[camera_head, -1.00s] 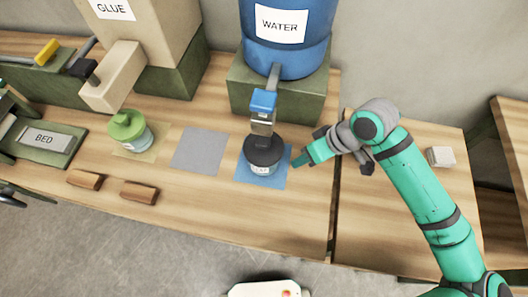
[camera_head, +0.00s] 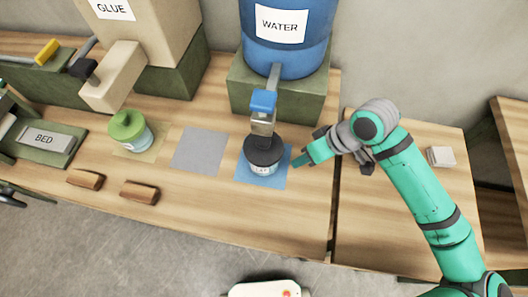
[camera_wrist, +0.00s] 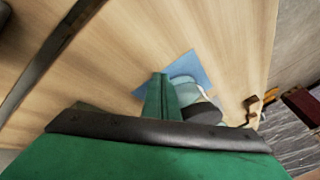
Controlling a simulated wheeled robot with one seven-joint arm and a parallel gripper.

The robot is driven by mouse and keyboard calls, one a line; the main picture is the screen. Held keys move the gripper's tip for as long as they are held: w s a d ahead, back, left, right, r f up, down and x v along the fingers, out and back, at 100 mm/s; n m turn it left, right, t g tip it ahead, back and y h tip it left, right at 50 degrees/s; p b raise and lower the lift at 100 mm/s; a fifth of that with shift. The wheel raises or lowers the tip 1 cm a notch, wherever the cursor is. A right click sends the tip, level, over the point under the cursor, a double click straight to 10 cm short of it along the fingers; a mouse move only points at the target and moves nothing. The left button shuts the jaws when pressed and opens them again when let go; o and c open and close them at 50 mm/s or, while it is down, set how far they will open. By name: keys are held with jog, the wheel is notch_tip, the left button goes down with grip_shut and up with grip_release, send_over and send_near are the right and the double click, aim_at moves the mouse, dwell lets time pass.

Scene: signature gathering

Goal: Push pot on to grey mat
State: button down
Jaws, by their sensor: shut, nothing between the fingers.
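A pot with a black top and a pale labelled body (camera_head: 263,156) stands upright on a blue mat (camera_head: 277,181), under the blue-capped tap of the water barrel. The grey mat (camera_head: 198,151) lies bare to its left. My gripper (camera_head: 297,162) is shut and empty, just right of the pot at the blue mat's right edge. In the wrist view, my gripper (camera_wrist: 160,80) partly hides the pot (camera_wrist: 203,112) and the blue mat (camera_wrist: 193,65). I cannot tell whether the fingertips touch the pot.
A green-topped pot (camera_head: 128,129) stands on a yellowish mat left of the grey mat. Two brown wooden blocks (camera_head: 139,191) lie near the table's front edge. The water barrel (camera_head: 288,40) and its tap (camera_head: 263,106) stand behind the pot. A small white block (camera_head: 440,157) lies at right.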

jog(key=shift+f, duration=0.15)
jog(key=shift+f, duration=1.05)
jog(key=shift+r, duration=0.2)
jog(key=shift+r, duration=0.3)
jog(key=shift+a, duration=0.15)
